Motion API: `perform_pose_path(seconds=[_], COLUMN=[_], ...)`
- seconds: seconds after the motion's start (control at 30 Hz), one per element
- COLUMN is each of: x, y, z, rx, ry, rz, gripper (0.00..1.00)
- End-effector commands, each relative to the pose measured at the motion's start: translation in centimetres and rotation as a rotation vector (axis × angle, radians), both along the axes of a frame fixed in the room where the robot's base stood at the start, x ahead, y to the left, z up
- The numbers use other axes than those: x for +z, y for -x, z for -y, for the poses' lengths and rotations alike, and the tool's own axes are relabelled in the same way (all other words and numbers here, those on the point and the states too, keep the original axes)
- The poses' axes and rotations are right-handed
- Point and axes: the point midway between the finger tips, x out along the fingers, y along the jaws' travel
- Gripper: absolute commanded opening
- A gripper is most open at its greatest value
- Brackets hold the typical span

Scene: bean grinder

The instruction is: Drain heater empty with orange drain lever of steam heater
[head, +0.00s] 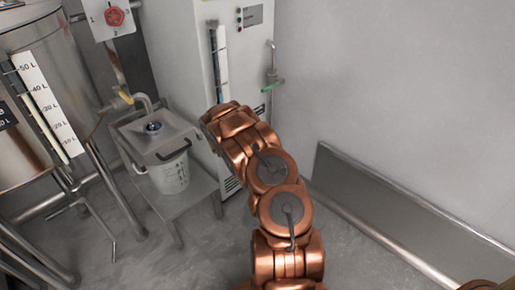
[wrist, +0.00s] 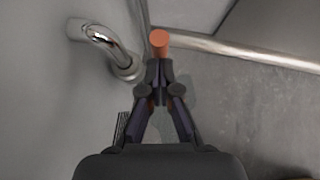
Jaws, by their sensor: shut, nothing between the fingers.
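A light grey upright cabinet (head: 228,25) with a sight gauge and small lamps, seemingly the steam heater, stands against the back wall in the head view. In the wrist view an orange round lever end (wrist: 159,40) shows just beyond my fingertips. My gripper (wrist: 158,72) is shut and empty, with its tips close below the orange end; I cannot tell whether they touch. A curved chrome spout (wrist: 100,42) is to the left of the lever. In the head view my copper arm hides the gripper and the orange lever.
A steel tank (head: 95,85) with a litre scale stands at the left. A low metal table (head: 200,187) holds a white bucket (head: 170,178). A green-handled tap (head: 272,86) is on the cabinet's right. A metal panel (head: 375,200) leans against the right wall; the floor between is clear.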

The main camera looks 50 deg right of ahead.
Motion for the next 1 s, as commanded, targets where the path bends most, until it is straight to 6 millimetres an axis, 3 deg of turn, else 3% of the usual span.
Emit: perform_pose_path(seconds=[0.43, 0.67, 1.0], x=[0.1, 0.1, 4.7], y=[0.0, 0.2, 1.0], z=[-0.4, -4.0, -8.2], rx=[0.000, 0.006, 0.003], ry=[0.005, 0.005, 0.002], rz=[0.002, -0.002, 0.001], gripper=[0.00, 0.00, 0.00])
